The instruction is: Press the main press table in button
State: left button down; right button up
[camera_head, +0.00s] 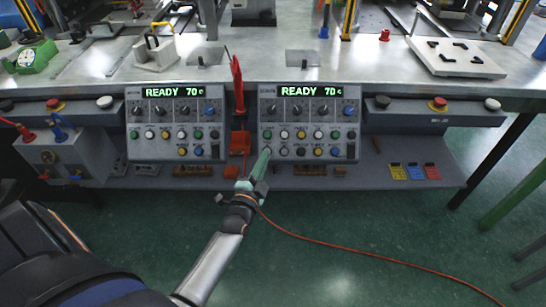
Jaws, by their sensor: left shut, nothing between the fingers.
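Two control panels sit at the front of the bench, a left panel (172,152) and a right panel (310,159). Each has a green "READY 70 c" display, a row of knobs and two rows of coloured round buttons. Labels are too small to read, so I cannot tell which button is the table in button. My left gripper (263,157) is shut and empty. My right gripper is not in view.
A red upright tool (237,84) stands between the panels, above a red-orange block (240,142). An orange cable (380,257) runs across the green floor. Red buttons (439,103) sit on the bench's front edge. A white plate (455,57) lies at right.

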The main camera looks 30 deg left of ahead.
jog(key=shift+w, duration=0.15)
pick_arm(q)
jog(key=w+a+f+b, duration=0.3)
jog(key=w+f+b, duration=0.2)
jog(key=b, duration=0.3)
jog(key=shift+w+a+f+b, duration=0.3)
jog(key=shift+w+f, duration=0.05)
jog(key=shift+w, duration=0.05)
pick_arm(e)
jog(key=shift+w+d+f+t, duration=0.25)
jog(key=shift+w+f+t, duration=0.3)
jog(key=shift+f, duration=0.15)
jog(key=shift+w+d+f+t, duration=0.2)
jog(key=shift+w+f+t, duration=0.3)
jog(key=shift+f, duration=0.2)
pick_arm(q)
jog(key=shift+w+f, duration=0.1)
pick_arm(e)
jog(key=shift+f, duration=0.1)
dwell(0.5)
pick_arm(q)
jog(key=shift+w+a+f, duration=0.15)
jog(key=shift+w+f, duration=0.05)
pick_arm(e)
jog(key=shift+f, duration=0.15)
